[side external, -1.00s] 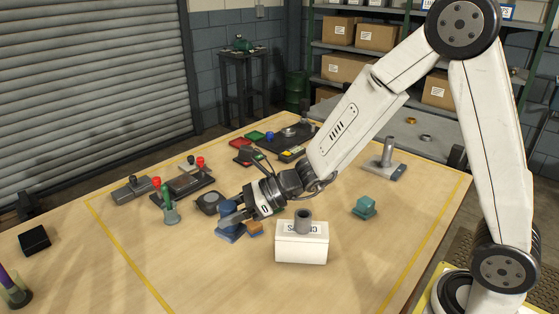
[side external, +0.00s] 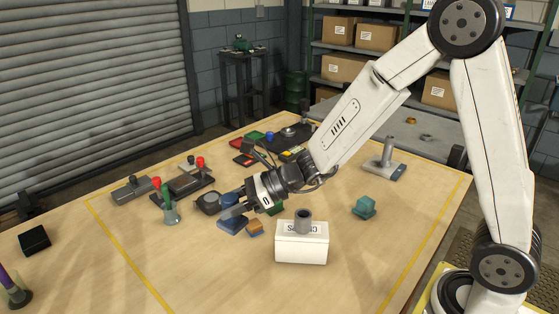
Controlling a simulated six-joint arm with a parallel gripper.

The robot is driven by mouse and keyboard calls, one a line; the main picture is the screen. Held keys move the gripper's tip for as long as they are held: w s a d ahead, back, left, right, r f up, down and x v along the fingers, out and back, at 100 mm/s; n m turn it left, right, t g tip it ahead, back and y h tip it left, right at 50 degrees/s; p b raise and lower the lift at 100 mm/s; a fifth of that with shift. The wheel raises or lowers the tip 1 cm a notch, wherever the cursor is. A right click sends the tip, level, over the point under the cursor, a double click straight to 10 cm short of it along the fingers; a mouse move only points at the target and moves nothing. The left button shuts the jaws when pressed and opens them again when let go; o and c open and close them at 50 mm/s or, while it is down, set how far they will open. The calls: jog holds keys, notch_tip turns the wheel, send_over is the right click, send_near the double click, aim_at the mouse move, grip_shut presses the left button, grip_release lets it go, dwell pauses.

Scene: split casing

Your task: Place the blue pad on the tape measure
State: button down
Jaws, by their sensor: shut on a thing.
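My gripper (side external: 236,204) points left and down, just above the middle of the table. It is shut on a small blue pad (side external: 229,198), which is partly hidden by the fingers. A dark grey, rounded case that looks like the tape measure (side external: 207,203) lies on the table just left of the held pad. The pad overlaps its right edge in this view; I cannot tell the gap between them. A separate blue block (side external: 232,226) sits on the table below my gripper.
An orange-and-blue block (side external: 254,228) and a white box with a grey cylinder (side external: 301,250) stand in front. A green-handled piece (side external: 170,205) and red-knobbed fixtures (side external: 185,183) are at left. A green part (side external: 275,208) sits under my wrist.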

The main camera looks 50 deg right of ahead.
jog(key=w+d+r+m+t+h, duration=0.15)
jog(key=w+d+r, duration=0.25)
jog(key=w+d, duration=0.5)
send_over(210, 198)
jog(key=shift+s+f, duration=0.15)
jog(key=shift+f, duration=2.35)
jog(key=shift+s+f, duration=0.15)
jog(key=shift+f, duration=2.3)
jog(key=shift+w+f, duration=0.1)
jog(key=shift+w+f, duration=0.1)
jog(key=shift+f, duration=1.65)
jog(key=shift+f, duration=0.1)
